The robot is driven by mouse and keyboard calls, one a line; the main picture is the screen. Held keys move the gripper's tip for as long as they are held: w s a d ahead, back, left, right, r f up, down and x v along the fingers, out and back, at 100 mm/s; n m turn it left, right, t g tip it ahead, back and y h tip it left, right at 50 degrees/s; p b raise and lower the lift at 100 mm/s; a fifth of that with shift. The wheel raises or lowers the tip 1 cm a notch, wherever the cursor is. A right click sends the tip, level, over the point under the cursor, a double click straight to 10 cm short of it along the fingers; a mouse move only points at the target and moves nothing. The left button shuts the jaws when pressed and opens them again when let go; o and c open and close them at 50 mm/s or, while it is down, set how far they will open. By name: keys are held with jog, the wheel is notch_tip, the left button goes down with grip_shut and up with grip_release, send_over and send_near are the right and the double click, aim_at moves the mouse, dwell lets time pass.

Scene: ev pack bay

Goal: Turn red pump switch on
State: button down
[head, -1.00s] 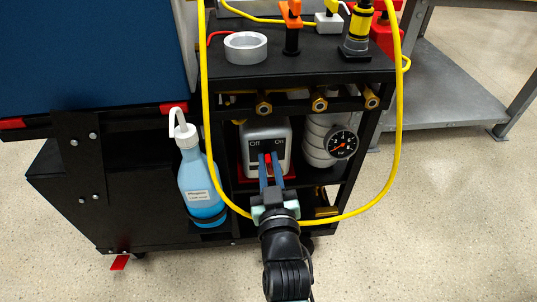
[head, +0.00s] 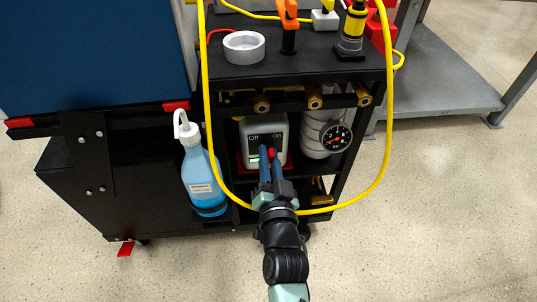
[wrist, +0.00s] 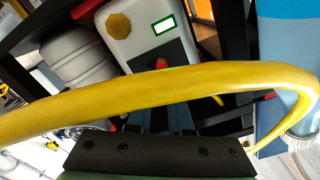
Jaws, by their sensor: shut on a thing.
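The grey pump box (head: 264,130) sits on the cart's shelf, marked Off on the left and On on the right. The red pump switch (head: 272,153) is between my blue fingertips and sits toward the On side. In the wrist view the tip of the red switch (wrist: 162,63) shows just above the yellow hose. My gripper (head: 268,160) is shut on the switch; the hose hides part of the fingers in the wrist view.
A yellow hose (head: 385,130) loops in front of the shelf and crosses near my gripper. A blue wash bottle (head: 202,180) stands left of the pump. A grey cylinder with a black gauge (head: 335,138) stands at right. Brass fittings (head: 314,102) stick out above.

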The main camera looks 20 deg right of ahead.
dwell(0.4)
jog(key=c, duration=0.9)
grip_release()
jog(key=p+v, duration=0.4)
jog(key=v, duration=0.9)
